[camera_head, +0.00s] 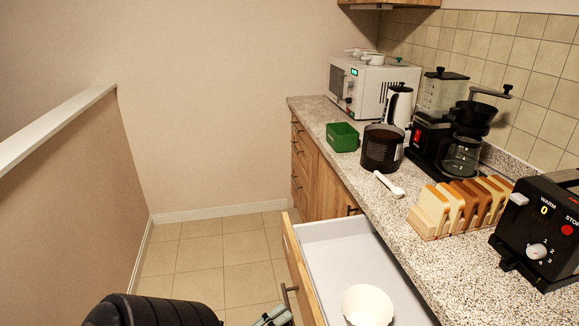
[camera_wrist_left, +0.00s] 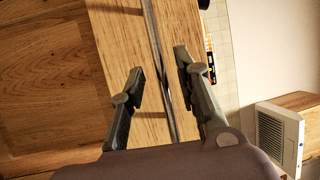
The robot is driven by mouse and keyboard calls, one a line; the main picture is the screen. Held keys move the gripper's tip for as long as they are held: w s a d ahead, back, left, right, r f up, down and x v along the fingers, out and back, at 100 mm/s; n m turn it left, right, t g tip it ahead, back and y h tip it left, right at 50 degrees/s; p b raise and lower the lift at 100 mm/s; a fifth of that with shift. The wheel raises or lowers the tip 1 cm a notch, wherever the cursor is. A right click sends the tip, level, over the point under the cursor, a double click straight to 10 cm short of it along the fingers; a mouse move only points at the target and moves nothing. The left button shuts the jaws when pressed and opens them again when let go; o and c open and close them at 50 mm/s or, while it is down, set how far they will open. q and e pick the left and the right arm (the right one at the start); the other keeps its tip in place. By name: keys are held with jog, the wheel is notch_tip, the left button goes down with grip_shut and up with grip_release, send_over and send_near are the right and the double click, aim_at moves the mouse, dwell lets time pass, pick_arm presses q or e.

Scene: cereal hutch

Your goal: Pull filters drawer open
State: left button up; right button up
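The filters drawer (camera_head: 297,270) is pulled out from under the counter in the head view. Its wooden front faces left, and a white paper filter (camera_head: 367,305) lies inside on the pale bottom. A dark bar handle (camera_head: 288,299) is on its front. My left gripper (camera_head: 272,317) is at the bottom edge, just left of the handle and partly cut off. In the left wrist view its two fingers (camera_wrist_left: 158,66) are spread apart, with the long metal handle bar (camera_wrist_left: 155,40) running between them. Neither finger visibly closes on it. My right gripper is not in view.
The counter holds a microwave (camera_head: 372,88), a green box (camera_head: 342,137), a coffee pot (camera_head: 381,150), a coffee maker (camera_head: 432,132), a white scoop (camera_head: 388,185), a bread rack (camera_head: 428,215) and a black toaster (camera_head: 542,235). The floor (camera_head: 215,250) left of the drawer is clear. A half wall (camera_head: 75,190) stands further left.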

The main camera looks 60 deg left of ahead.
pick_arm(q)
jog(key=s+f, duration=0.1)
jog(key=s, duration=0.8)
jog(key=shift+f, duration=0.3)
jog(key=d+f+n+g+y, duration=0.1)
jog(key=d+f+n+g, duration=0.3)
jog(key=f, duration=0.9)
jog(key=d+f+n+g, duration=0.3)
jog(key=f+n+g, duration=0.15)
jog(key=f, duration=0.85)
jog(key=s+d+f+n+g, duration=0.3)
jog(key=s+d+f+g, duration=0.2)
jog(key=f, duration=0.3)
jog(key=s+d+f+n+g+h, duration=0.1)
jog(key=s+d+f+n+g, duration=0.2)
jog(key=s+f, duration=0.4)
notch_tip(320, 180, down, 2)
jog(key=shift+s+d+g, duration=0.4)
jog(key=shift+d+g, duration=0.5)
jog(key=shift+g, duration=0.35)
